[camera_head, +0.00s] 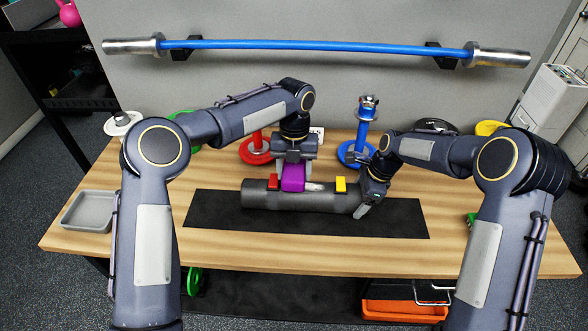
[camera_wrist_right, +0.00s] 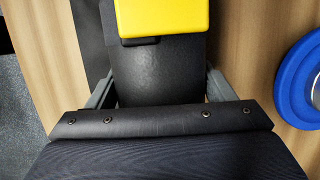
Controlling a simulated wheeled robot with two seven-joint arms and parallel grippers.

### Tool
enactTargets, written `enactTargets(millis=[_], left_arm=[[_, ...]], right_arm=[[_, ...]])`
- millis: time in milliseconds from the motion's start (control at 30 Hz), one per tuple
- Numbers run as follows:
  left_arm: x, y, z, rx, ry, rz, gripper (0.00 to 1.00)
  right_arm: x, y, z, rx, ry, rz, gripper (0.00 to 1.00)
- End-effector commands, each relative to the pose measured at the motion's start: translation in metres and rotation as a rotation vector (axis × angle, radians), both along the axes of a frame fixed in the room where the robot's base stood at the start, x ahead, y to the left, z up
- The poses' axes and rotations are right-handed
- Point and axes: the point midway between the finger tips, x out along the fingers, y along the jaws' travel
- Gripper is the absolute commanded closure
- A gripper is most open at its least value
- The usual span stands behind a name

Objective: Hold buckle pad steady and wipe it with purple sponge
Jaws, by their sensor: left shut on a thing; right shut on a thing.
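The buckle pad (camera_head: 325,202) is a dark grey roll lying lengthwise on a black mat (camera_head: 400,222). It has a red buckle (camera_head: 273,183) toward its left and a yellow buckle (camera_head: 340,184) toward its right; the yellow one also shows in the right wrist view (camera_wrist_right: 163,17). My left gripper (camera_head: 293,168) is shut on the purple sponge (camera_head: 293,178), which sits at the pad's top between the buckles. A whitish patch (camera_head: 314,186) shows just right of the sponge. My right gripper (camera_head: 366,203) is shut on the pad's right end, with its fingers on either side.
The wooden table (camera_head: 130,240) holds a grey tray (camera_head: 90,211) at left. A red stand (camera_head: 257,150) and a blue stand (camera_head: 361,145) rise behind the pad. A blue barbell (camera_head: 310,44) hangs on the wall. An orange bin (camera_head: 400,311) sits below the front edge.

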Motion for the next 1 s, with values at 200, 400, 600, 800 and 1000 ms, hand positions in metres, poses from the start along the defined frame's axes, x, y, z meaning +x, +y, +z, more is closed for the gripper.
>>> enactTargets(millis=[200,400,600,800,1000], left_arm=[[0.0,0.0,-0.005,0.0,0.001,0.0,0.64],[0.0,0.0,-0.009,0.0,0.0,0.0,0.64],[0.0,0.0,-0.013,0.0,0.0,0.001,0.64],[0.0,0.0,-0.017,0.0,0.0,0.001,0.64],[0.0,0.0,-0.021,0.0,0.0,0.001,0.64]], right_arm=[[0.0,0.0,0.0,0.0,0.0,0.001,0.54],[0.0,0.0,0.0,0.0,0.001,0.001,0.54],[0.0,0.0,0.0,0.0,0.001,0.001,0.54],[0.0,0.0,0.0,0.0,0.001,0.001,0.54],[0.0,0.0,0.0,0.0,0.001,0.001,0.54]])
